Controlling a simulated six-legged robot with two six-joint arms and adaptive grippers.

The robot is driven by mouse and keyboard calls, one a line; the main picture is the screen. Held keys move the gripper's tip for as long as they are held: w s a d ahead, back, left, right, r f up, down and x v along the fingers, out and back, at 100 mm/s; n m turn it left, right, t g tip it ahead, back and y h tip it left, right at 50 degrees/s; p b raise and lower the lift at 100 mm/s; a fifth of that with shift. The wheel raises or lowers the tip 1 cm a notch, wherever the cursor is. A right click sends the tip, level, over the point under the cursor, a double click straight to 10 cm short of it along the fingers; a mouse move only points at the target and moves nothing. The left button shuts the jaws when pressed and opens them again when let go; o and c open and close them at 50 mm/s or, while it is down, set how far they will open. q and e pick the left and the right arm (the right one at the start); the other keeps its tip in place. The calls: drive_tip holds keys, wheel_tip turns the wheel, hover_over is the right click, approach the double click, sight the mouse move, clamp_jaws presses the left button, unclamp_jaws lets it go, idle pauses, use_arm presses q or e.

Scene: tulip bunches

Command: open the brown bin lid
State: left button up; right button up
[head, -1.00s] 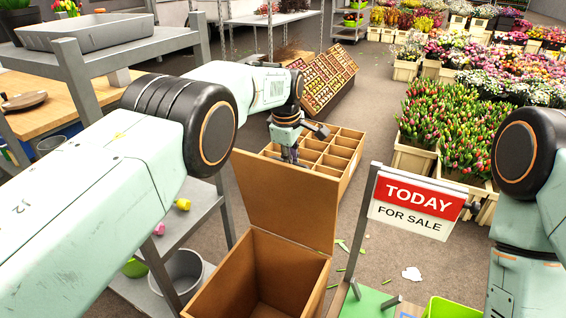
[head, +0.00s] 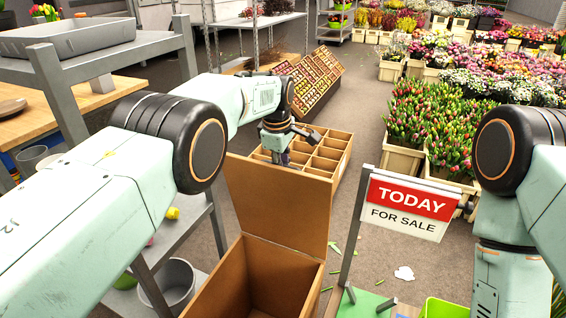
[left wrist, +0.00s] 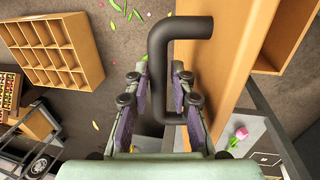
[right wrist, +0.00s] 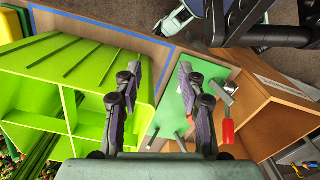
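The brown bin (head: 212,285) stands at the bottom centre of the head view, with its inside showing. Its brown lid (head: 275,205) stands about upright at the bin's far side, and shows on the right of the left wrist view (left wrist: 225,70). A dark bent handle (left wrist: 160,75) projects from the lid's outer face. My left gripper (head: 290,148) is behind the lid; its fingers (left wrist: 160,85) are spread on either side of the handle bar, with narrow gaps.
A "TODAY FOR SALE" sign (head: 408,205) stands right of the bin. A grey shelf (head: 175,235) is close on the left. A wooden compartment box (head: 330,155) sits beyond the lid. Tulip crates (head: 440,135) fill the back right.

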use_arm(q)
drive_tip(key=shift+o, duration=1.1)
drive_tip(key=shift+w+r, duration=0.1)
drive_tip(key=shift+w, duration=0.1)
drive_tip(key=shift+s+d+r, duration=0.1)
drive_tip(key=shift+s+r, duration=0.05)
drive_tip(key=shift+r, duration=0.5)
wheel_tip(320, 180, up, 11)
drive_tip(key=s, duration=0.2)
drive_tip(key=shift+a, duration=0.4)
drive_tip(key=shift+f, duration=0.1)
